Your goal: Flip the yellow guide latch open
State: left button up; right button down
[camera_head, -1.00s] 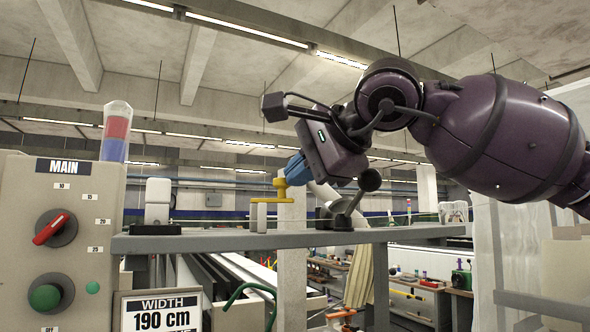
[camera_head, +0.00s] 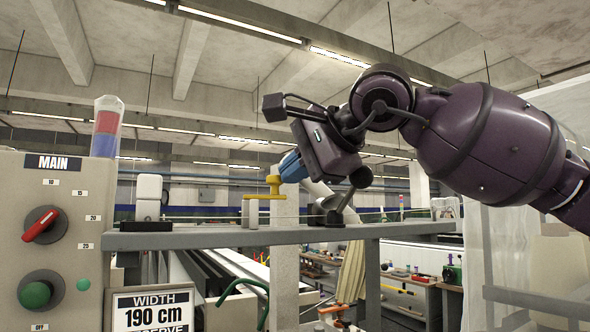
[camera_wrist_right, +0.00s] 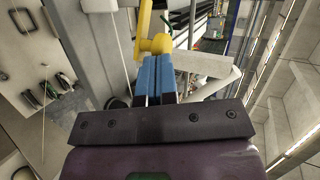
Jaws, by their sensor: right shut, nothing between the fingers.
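The yellow guide latch (camera_head: 274,185) stands on the grey rail (camera_head: 225,238), with a short upright post and a flat yellow arm reaching left from its base. In the right wrist view the latch (camera_wrist_right: 147,38) lies just past the fingertips. My right gripper (camera_head: 284,170) has blue fingers that are shut and empty, angled down towards the latch's top from the right. In the wrist view the blue fingers (camera_wrist_right: 155,62) lie side by side, very close to the latch; I cannot tell whether they touch it. My left gripper is not in view.
A control panel (camera_head: 60,265) with a red switch and a green knob stands at left. A white block (camera_head: 148,198) and a black ball-topped lever (camera_head: 350,195) stand on the rail either side of the latch. A width sign (camera_head: 153,310) hangs below. Workbenches stand behind.

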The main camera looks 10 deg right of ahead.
jog(key=shift+a, duration=0.8)
jog(key=shift+s+d+r, duration=0.1)
jog(key=shift+s+d, duration=0.1)
jog(key=shift+d, duration=0.1)
jog(key=s+d+r, duration=0.5)
jog(key=s+d, duration=0.2)
jog(key=d, duration=0.2)
jog(key=shift+s+d, duration=0.2)
jog(key=shift+d, duration=0.05)
